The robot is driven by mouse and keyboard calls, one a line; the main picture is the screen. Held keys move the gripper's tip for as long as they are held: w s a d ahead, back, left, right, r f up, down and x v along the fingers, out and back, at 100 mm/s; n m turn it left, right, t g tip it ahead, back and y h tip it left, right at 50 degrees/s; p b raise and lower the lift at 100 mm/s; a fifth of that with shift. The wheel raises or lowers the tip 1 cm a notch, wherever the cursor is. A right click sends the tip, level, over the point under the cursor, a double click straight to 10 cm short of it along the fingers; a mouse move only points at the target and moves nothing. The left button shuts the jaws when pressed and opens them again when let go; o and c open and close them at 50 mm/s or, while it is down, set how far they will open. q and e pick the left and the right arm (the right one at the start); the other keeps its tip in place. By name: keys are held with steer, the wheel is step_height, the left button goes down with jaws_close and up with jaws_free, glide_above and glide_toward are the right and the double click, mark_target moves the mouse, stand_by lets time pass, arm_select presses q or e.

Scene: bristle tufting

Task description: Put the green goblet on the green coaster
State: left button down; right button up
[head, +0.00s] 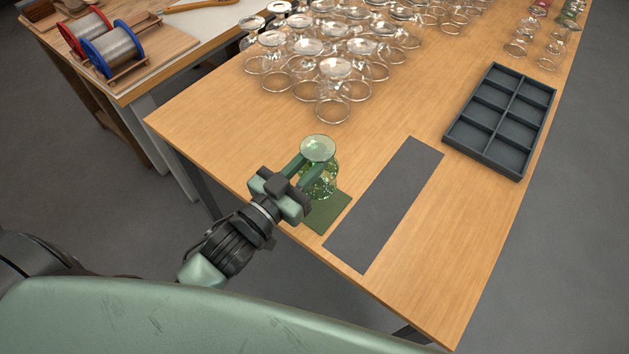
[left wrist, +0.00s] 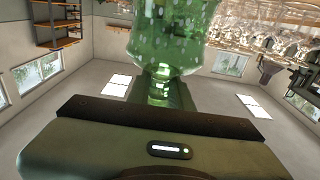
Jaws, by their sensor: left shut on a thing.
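The green goblet (head: 319,184) is clear speckled glass and stands bowl down with its round foot on top in the head view. My left gripper (head: 311,168) comes in from the left and is shut on its stem. In the left wrist view the goblet (left wrist: 168,38) shows its bowl at the top and its stem between my fingers (left wrist: 160,92). The green coaster (head: 327,217) is a flat dark green square near the table's front left edge, partly hidden by goblet and gripper. The goblet is over its far part; I cannot tell whether they touch. My right gripper is not in view.
Several clear upside-down glasses (head: 333,103) crowd the table behind the goblet. A dark grey mat (head: 388,203) lies right of the coaster. A grey compartment tray (head: 500,121) sits farther right. Bare wood (head: 440,240) is free between mat and right edge. Wire spools (head: 112,50) stand on another table.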

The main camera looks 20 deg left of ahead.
arm_select(q)
step_height(320, 180, down, 4)
steer(key=shift+r, duration=0.25)
steer(key=shift+f, duration=1.95)
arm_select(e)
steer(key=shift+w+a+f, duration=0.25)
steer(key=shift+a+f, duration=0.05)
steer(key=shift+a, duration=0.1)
arm_select(q)
steer(key=shift+b, duration=0.35)
steer(key=c, duration=1.3)
jaws_free()
steer(key=shift+f, duration=0.15)
steer(key=shift+o, duration=0.2)
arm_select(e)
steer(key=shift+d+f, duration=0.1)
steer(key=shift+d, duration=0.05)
arm_select(q)
steer(key=b+v, duration=0.1)
steer(key=v, duration=1.1)
steer(key=shift+b, duration=0.35)
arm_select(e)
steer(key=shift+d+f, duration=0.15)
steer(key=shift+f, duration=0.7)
